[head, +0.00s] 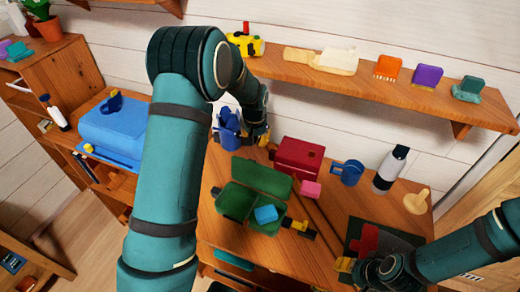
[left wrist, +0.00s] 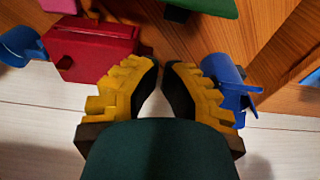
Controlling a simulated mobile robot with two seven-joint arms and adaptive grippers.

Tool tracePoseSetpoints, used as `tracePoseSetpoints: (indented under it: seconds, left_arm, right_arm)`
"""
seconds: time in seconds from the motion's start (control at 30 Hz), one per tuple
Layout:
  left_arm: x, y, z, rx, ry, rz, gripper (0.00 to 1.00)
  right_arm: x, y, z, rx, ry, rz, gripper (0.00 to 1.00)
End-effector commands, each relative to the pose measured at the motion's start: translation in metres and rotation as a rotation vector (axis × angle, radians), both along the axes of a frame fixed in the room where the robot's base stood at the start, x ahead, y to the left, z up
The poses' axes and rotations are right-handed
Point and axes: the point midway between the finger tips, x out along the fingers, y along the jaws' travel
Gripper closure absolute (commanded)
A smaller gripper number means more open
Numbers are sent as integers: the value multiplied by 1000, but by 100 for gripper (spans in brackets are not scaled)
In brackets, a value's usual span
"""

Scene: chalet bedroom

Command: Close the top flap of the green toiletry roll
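The green toiletry roll (head: 236,201) lies open on the wooden table, with a light blue block (head: 266,214) in its right part. Its top flap (head: 262,176) is up at the far side. A green edge (left wrist: 210,7) also shows at the top of the left wrist view. My left gripper (head: 262,138) is beyond the flap, near the wall, apart from the roll. Its yellow fingers (left wrist: 161,66) have their tips nearly together, with nothing between them. My right gripper (head: 345,266) is low at the table's front right; its fingers are too small to judge.
A red box (head: 298,157), pink block (head: 311,189), blue mug (head: 348,172) and bottle (head: 390,168) stand right of the flap. A dark blue object (head: 229,128) is beside my left gripper. A yellow-and-black item (head: 299,227) lies by the roll. A shelf (head: 375,88) overhangs behind.

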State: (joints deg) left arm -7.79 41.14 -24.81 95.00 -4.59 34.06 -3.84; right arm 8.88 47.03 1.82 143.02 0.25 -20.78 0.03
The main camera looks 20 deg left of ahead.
Motion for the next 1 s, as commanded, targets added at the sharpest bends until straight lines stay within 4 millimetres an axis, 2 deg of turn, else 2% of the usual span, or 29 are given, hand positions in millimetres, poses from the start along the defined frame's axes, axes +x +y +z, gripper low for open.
tracePoseSetpoints:
  seconds: [0.17,0.57,0.8,1.0]
  left_arm:
    - [2,1,-22,1,4,1,100]
    - [14,1,-99,0,4,1,100]
    - [-15,-2,-90,-2,2,1,100]
    - [-25,-2,-89,-1,1,1,100]
  right_arm:
    - [-1,0,0,0,1,0,53]
    - [0,0,3,0,0,0,53]
    - [0,0,11,1,0,0,53]
    - [0,0,13,2,0,2,53]
